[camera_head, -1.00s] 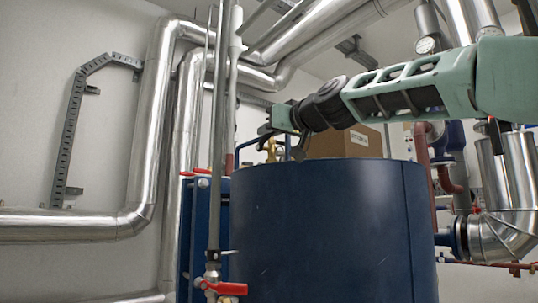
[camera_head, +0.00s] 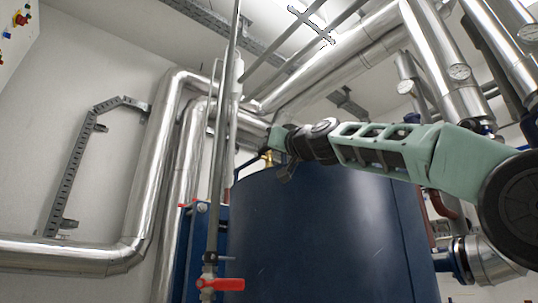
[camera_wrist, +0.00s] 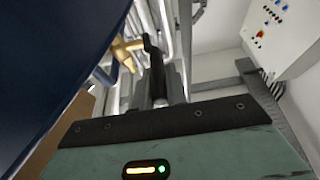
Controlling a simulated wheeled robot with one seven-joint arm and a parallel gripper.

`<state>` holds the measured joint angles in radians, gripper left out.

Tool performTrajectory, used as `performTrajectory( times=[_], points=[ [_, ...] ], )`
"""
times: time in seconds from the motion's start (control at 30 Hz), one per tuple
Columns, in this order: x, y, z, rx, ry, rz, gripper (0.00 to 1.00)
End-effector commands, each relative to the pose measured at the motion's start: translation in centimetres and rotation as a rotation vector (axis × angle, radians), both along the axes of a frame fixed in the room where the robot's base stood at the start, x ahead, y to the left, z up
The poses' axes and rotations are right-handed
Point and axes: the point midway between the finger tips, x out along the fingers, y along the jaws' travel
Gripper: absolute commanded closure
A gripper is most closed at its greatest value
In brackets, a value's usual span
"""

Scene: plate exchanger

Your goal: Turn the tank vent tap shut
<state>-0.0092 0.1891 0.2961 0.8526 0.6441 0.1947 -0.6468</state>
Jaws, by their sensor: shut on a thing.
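The tank vent tap (camera_head: 267,158) is a small brass fitting on top of the big dark blue tank (camera_head: 320,230), at its rear left edge. In the wrist view the brass tap (camera_wrist: 124,50) shows just left of the dark fingers. My gripper (camera_head: 272,151) reaches in from the right above the tank top. Its fingers (camera_wrist: 153,50) are close together and shut on the tap's handle, which they mostly hide. The exact angle of the handle cannot be told.
A red-handled valve (camera_head: 222,284) sits on a thin upright pipe in front of the tank. Shiny insulated pipes (camera_head: 160,150) run behind it and along the left wall. In the wrist view a control box (camera_wrist: 283,35) hangs at upper right, and the tank wall fills the left.

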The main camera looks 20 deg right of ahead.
Motion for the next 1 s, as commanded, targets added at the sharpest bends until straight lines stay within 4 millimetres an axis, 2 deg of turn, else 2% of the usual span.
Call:
performTrajectory(
  times=[0.6,0.63,0.7,1.0],
  points=[
    [-0.06,-0.08,-0.03,0.010,-0.025,-0.002,1.00],
    [-0.05,-0.08,-0.04,0.010,-0.025,-0.002,0.83],
    [-0.05,-0.08,-0.05,0.010,-0.024,-0.002,0.64],
    [-0.08,-0.07,-0.19,0.009,-0.023,-0.001,0.64]
  ],
)
